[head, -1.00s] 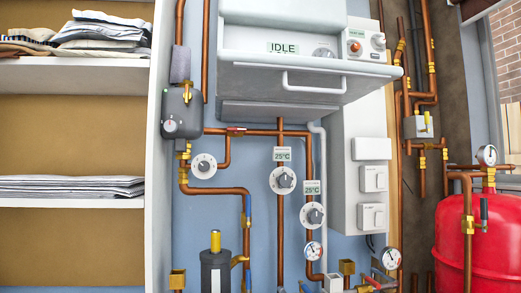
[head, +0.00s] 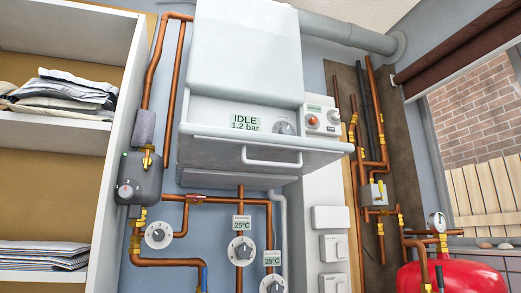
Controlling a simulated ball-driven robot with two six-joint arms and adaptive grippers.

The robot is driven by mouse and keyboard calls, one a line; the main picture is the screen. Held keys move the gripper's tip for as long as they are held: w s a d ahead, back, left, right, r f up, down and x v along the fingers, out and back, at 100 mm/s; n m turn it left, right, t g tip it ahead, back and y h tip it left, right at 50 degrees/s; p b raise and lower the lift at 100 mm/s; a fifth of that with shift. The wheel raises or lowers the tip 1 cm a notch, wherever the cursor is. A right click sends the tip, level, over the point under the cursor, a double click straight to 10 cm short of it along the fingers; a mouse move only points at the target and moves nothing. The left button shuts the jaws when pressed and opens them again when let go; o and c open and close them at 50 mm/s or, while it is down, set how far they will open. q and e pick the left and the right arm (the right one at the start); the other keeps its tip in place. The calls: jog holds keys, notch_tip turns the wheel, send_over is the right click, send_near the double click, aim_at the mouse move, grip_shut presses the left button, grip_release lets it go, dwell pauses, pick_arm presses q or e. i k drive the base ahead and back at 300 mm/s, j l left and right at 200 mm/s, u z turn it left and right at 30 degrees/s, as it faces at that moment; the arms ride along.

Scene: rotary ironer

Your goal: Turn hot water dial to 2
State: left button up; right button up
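Several dials show in the head view, and I cannot read which is the hot water dial. A round white dial with a grey knob (head: 241,250) sits under a small display reading 25°C (head: 242,223). A second such dial (head: 272,286) is lower right under another 25°C display (head: 272,258), cut by the bottom edge. A third dial (head: 158,235) is at lower left on a copper pipe. A grey knob (head: 284,128) is on the boiler panel beside a display reading IDLE, 1.2 bar (head: 245,123). Neither gripper is in view.
The white boiler (head: 245,60) has an open-looking lower panel with a handle (head: 272,163) jutting out above the dials. Shelves with folded cloth (head: 62,90) stand at left. Copper pipes, a gauge (head: 438,222) and a red tank (head: 460,275) are at right.

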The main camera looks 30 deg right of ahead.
aim_at(285, 129)
jog(key=j+z, duration=0.15)
jog(key=z, duration=0.3)
jog(key=k+j+z, duration=0.15)
jog(key=z, duration=0.3)
jog(key=i+l+u, duration=0.2)
jog(key=l, duration=0.2)
jog(key=l+u, duration=0.25)
jog(key=l, duration=0.15)
jog(key=k, duration=0.05)
